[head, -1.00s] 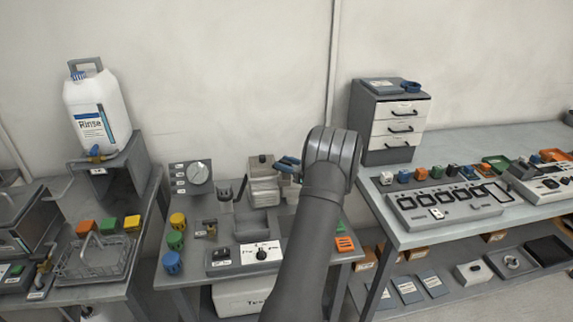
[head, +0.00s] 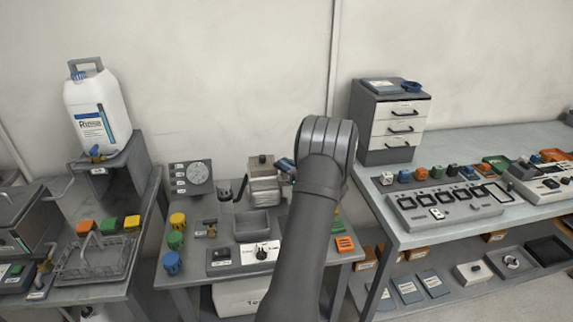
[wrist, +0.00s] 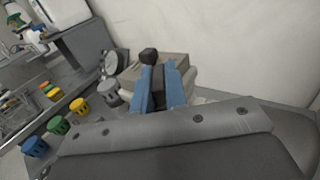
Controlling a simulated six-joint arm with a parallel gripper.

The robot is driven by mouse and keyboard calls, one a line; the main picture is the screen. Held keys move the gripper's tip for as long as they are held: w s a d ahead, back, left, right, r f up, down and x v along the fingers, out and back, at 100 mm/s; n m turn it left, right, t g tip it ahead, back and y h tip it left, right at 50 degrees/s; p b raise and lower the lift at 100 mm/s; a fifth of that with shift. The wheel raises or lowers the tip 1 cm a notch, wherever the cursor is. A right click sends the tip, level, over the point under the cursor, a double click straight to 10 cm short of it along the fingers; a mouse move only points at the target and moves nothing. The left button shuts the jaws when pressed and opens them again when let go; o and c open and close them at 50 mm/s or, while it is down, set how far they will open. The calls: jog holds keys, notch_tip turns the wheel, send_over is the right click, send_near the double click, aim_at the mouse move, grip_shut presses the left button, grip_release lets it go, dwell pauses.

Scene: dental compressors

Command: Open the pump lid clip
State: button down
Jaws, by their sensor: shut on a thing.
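The pump (head: 264,190) is a pale box on the middle bench in the head view, with a lid and a dark knob (head: 262,160) on top. In the wrist view its pale lid (wrist: 180,66) and knob (wrist: 148,55) show just beyond my fingers. My gripper (wrist: 160,88) has blue fingers, shut on a dark narrow piece at the pump, which looks like the lid clip (wrist: 158,78). In the head view the blue fingers (head: 287,165) reach the pump's right side, and my arm hides part of that side. The clip's exact position is not clear.
A grey open bin (head: 251,223) and a switch panel (head: 262,252) lie in front of the pump. A dial panel (head: 191,178) and coloured knobs (head: 174,240) stand to the left. A drawer cabinet (head: 390,122) stands right.

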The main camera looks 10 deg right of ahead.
jog(key=m+t+h, duration=0.1)
jog(key=m+h, duration=0.2)
jog(key=h, duration=0.1)
jog(key=m+t+h, duration=0.2)
jog(key=m+h, duration=0.1)
jog(key=h, duration=0.2)
jog(key=shift+a, duration=0.15)
jog(key=shift+m+h, duration=0.6)
jog(key=shift+h, duration=0.3)
jog(key=shift+m+h, duration=0.3)
jog(key=shift+h, duration=0.1)
jog(key=c, duration=1.4)
grip_release()
jog(key=shift+d, duration=0.2)
jog(key=shift+c, duration=0.2)
jog(key=shift+a, duration=0.1)
jog(key=s+a, duration=0.1)
jog(key=s, duration=1.6)
jog(key=shift+s, duration=0.25)
